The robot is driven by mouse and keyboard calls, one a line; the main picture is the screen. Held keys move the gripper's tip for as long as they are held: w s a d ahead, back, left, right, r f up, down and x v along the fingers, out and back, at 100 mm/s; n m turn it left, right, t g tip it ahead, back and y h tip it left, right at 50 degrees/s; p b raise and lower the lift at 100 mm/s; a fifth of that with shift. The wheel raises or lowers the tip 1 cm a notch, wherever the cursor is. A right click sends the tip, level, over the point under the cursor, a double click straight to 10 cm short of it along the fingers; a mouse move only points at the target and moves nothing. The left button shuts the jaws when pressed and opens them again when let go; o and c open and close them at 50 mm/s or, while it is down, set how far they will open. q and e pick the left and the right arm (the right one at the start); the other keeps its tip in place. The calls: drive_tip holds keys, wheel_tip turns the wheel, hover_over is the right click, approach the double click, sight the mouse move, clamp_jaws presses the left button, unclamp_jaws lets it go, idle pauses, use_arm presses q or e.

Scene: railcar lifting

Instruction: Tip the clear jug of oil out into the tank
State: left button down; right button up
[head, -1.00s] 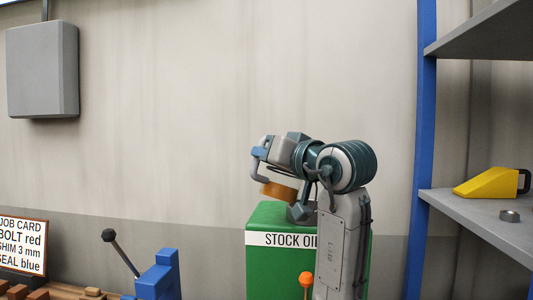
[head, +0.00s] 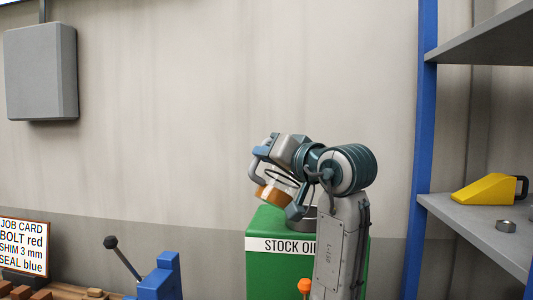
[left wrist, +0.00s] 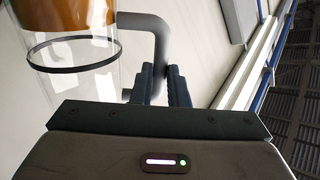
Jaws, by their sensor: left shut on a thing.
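The clear jug (head: 272,193) is tilted in the air above the left part of the green tank (head: 278,268), which is labelled STOCK OIL. Orange-brown oil shows at its lower end. My left gripper (head: 263,150) is shut on the jug's grey handle. In the left wrist view the fingers (left wrist: 164,86) close on the handle, and the clear jug (left wrist: 85,75) shows a dark ring and brown oil (left wrist: 70,14) at the top edge. My arm hides part of the tank top, and I cannot make out oil flowing. My right gripper is out of view.
A shelf with a blue post (head: 421,150) stands at the right, holding a yellow scoop-like item (head: 484,190) and a nut (head: 506,226). A blue fixture (head: 160,277), a lever (head: 122,258) and a job card (head: 22,246) are at lower left. A grey box (head: 41,72) hangs on the wall.

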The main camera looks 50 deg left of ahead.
sight(279, 176)
use_arm(q)
drive_tip(key=shift+w+r+m+p, duration=0.3)
drive_tip(key=shift+r+m+p, duration=0.3)
drive_tip(key=shift+p, duration=0.4)
drive_tip(key=shift+w+r+m+p, duration=0.15)
drive_tip(key=shift+m+p, duration=0.35)
drive_tip(key=shift+p, duration=0.1)
drive_tip(key=shift+w+r+m+p, duration=0.15)
drive_tip(key=shift+w+m+p, duration=0.45)
drive_tip(key=shift+m+p, duration=0.35)
drive_tip(key=shift+w+d+r+m+p, duration=0.15)
drive_tip(key=shift+w+m+p, duration=0.45)
drive_tip(key=shift+p, duration=0.35)
drive_tip(key=shift+w+m+p, duration=0.95)
drive_tip(key=shift+m, duration=0.2)
drive_tip(key=shift+w+d+f+m+p, duration=0.1)
drive_tip(key=shift+w+f+m+p, duration=0.05)
drive_tip(key=shift+w+m+p, duration=0.75)
drive_tip(key=shift+w+f+m+p, duration=0.1)
drive_tip(key=shift+w+m+p, duration=0.6)
drive_tip(key=shift+w+p, duration=0.25)
drive_tip(key=shift+w, duration=0.2)
drive_tip(key=shift+w+d+r+m, duration=0.1)
drive_tip(key=shift+w+r+m, duration=0.1)
drive_tip(key=shift+w+m, duration=0.65)
drive_tip(key=shift+w+r+m, duration=0.1)
drive_tip(key=shift+w+m, duration=0.25)
drive_tip(key=shift+w, duration=0.15)
